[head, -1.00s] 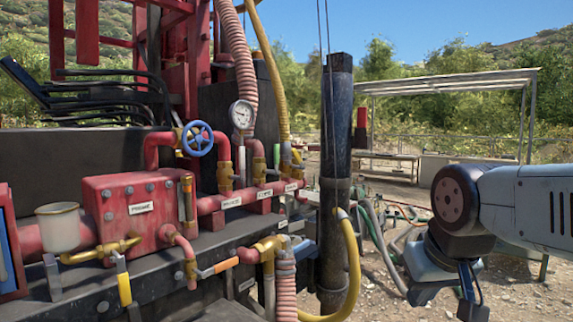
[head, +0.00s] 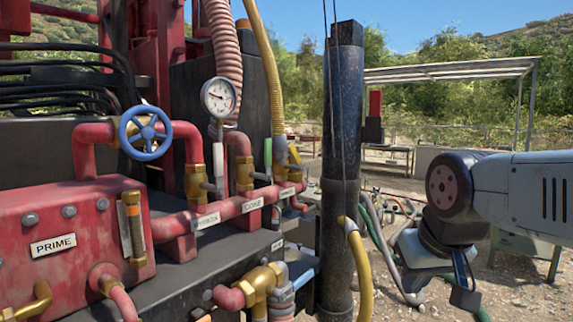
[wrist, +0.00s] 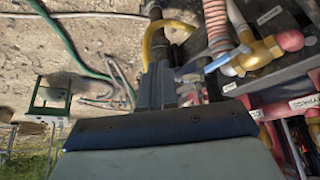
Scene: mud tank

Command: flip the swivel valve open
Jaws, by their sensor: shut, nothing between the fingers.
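A row of brass valves stands on the red manifold (head: 225,213). The left valve (head: 196,184) has a pale, upright lever. The middle valve (head: 244,174) is right of it, below the gauge. The right valve (head: 281,158) has a green, upright lever (head: 268,158). The labels below them are mostly too small to read, so I cannot tell for sure which is the swivel valve. My gripper (wrist: 158,75) is shut and empty in the wrist view. In the head view my arm is at the right, beyond the black post and apart from the valves; its fingertips are hard to make out.
A thick black post (head: 342,130) stands between the manifold and my arm, with a yellow hose (head: 361,265) beside it. A blue handwheel (head: 145,133), a gauge (head: 219,97) and a red PRIME box (head: 60,245) are left. Hoses lie on the gravel.

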